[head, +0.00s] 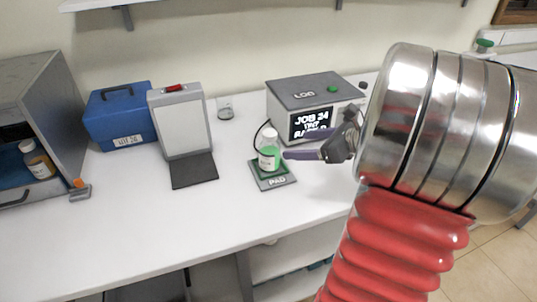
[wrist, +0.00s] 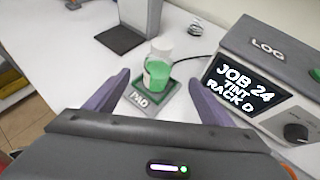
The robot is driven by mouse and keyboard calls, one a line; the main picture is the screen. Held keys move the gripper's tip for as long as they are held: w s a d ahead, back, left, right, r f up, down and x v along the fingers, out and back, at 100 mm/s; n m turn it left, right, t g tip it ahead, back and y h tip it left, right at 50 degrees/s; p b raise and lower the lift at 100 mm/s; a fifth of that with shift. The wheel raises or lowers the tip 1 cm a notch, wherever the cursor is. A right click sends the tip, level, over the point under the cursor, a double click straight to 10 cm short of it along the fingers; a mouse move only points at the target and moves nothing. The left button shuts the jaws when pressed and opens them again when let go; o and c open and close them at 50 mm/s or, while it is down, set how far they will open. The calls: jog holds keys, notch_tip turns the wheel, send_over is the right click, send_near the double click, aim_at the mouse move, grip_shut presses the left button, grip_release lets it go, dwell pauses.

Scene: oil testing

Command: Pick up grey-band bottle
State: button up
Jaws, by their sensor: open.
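A bottle (head: 268,157) with green contents, a pale cap and a light label stands upright on the PAD plate (head: 277,182). It also shows in the wrist view (wrist: 158,74), beyond and between my fingertips. I cannot make out a grey band on it. My gripper (head: 295,145), with purple fingers, is open and empty just to the right of this bottle in the head view. Another bottle (head: 40,163), with a pale label and amber contents, stands in the open grey cabinet (head: 48,88) at the far left. Its band colour is too small to tell.
The LOG box (head: 300,90) with a screen reading JOB 24 TINT RACK D stands behind my gripper. The front bench is clear.

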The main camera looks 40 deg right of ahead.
aim_at(277, 146)
jog(key=x, duration=0.8)
jog(key=shift+x, duration=2.55)
jog(key=shift+s+a+f, duration=0.1)
jog(key=shift+c, duration=0.5)
jog(key=c, duration=1.5)
jog(key=shift+r, duration=5.1)
